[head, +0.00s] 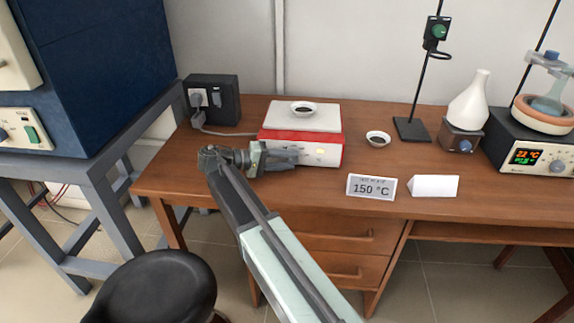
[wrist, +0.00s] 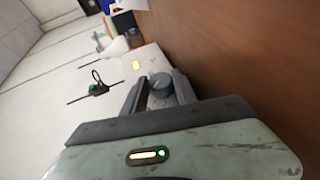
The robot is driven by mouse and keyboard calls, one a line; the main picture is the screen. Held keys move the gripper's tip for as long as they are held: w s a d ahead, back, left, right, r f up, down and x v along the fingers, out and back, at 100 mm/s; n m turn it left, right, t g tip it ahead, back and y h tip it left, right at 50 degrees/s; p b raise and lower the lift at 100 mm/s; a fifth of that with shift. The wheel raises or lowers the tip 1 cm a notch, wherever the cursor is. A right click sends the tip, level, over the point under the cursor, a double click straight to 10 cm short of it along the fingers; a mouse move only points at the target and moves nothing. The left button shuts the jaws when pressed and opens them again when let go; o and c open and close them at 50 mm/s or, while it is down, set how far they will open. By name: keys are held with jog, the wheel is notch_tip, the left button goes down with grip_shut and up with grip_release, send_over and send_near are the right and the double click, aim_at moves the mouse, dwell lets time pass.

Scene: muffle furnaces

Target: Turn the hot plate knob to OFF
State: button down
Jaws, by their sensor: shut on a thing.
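The red hot plate (head: 272,134) with a white top stands on the wooden bench in the head view. An amber light (head: 320,152) glows on its front panel; the light also shows in the wrist view (wrist: 136,65). My gripper (head: 294,157) is at the left part of that panel and hides the knob in the head view. In the wrist view the round grey knob (wrist: 160,86) sits between the two fingers of my gripper (wrist: 160,92), which are shut on it. The knob's pointer mark and the OFF label cannot be made out.
A small dish (head: 304,107) sits on the hot plate, another dish (head: 378,138) right of it. A 150 °C card (head: 371,188) and a blank white card (head: 434,186) stand in front. A black socket box (head: 211,97) is behind left. A stool (head: 150,290) stands before the bench.

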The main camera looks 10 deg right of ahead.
dwell(0.4)
jog(key=c, duration=1)
grip_release()
jog(key=shift+o, duration=0.2)
